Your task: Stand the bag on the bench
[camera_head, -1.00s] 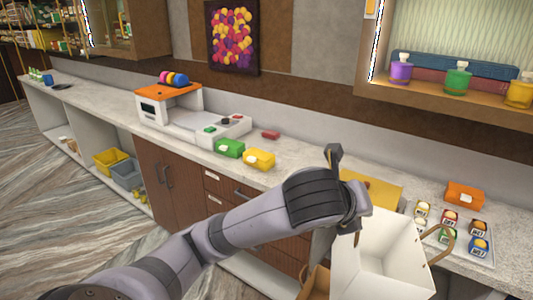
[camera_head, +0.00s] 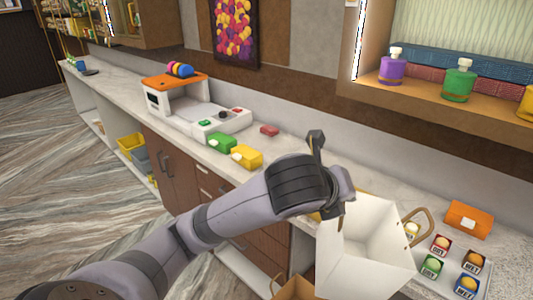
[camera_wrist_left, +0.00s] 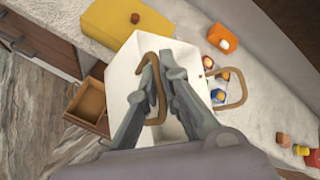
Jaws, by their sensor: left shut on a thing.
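The white paper bag (camera_head: 385,235) with tan loop handles hangs open-topped at the front edge of the counter (camera_head: 295,155), in the lower right of the head view. My left gripper (camera_wrist_left: 150,82) is shut on one of its handles, seen in the left wrist view, where the bag (camera_wrist_left: 125,68) lies below the fingers. The other handle (camera_wrist_left: 238,88) stands free on the far side. In the head view my left arm hides part of the bag's near rim and the gripper's fingertips. I cannot tell whether the bag touches the counter. My right gripper is not in view.
Several small labelled boxes (camera_head: 441,245) and an orange box (camera_head: 469,219) stand right of the bag. A yellow box (camera_wrist_left: 147,20) lies beside it. Green (camera_head: 221,142) and yellow packs sit near the white machine (camera_head: 200,118). An open drawer (camera_wrist_left: 90,102) is below.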

